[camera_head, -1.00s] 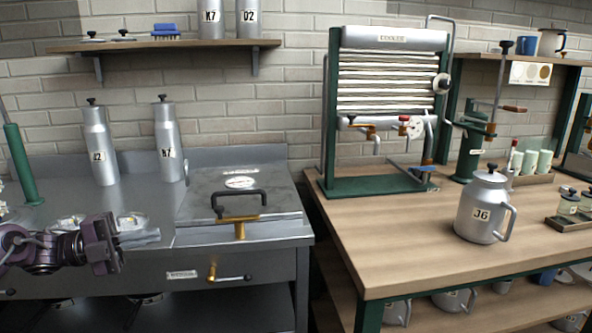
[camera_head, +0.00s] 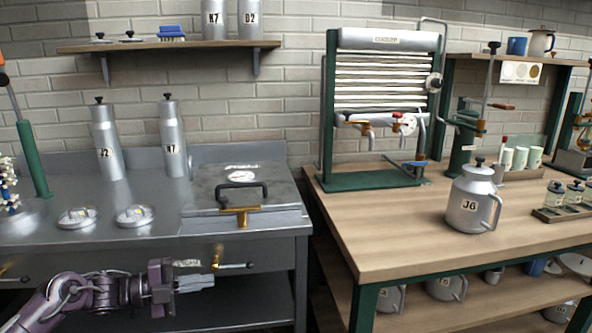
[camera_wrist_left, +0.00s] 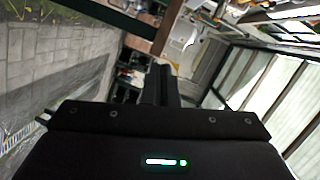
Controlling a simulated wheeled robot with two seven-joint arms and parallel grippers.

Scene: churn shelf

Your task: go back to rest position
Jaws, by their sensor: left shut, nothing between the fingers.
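My left gripper (camera_head: 195,283) comes in from the lower left in the head view. Its fingers are together with nothing between them. It hangs in front of the steel bench, below the bench top and near the drawer with the brass-and-steel handle (camera_head: 232,264). In the left wrist view the closed fingers (camera_wrist_left: 160,85) point away over an oblique view of floor, wall and windows. My right gripper is in neither view.
The steel bench (camera_head: 150,245) carries two round lids (camera_head: 135,215), labelled metal bottles (camera_head: 172,140) and a hatch with a black handle (camera_head: 243,190). The wooden table (camera_head: 390,225) to the right holds the can J6 (camera_head: 472,200) and a green-framed cooler (camera_head: 385,100).

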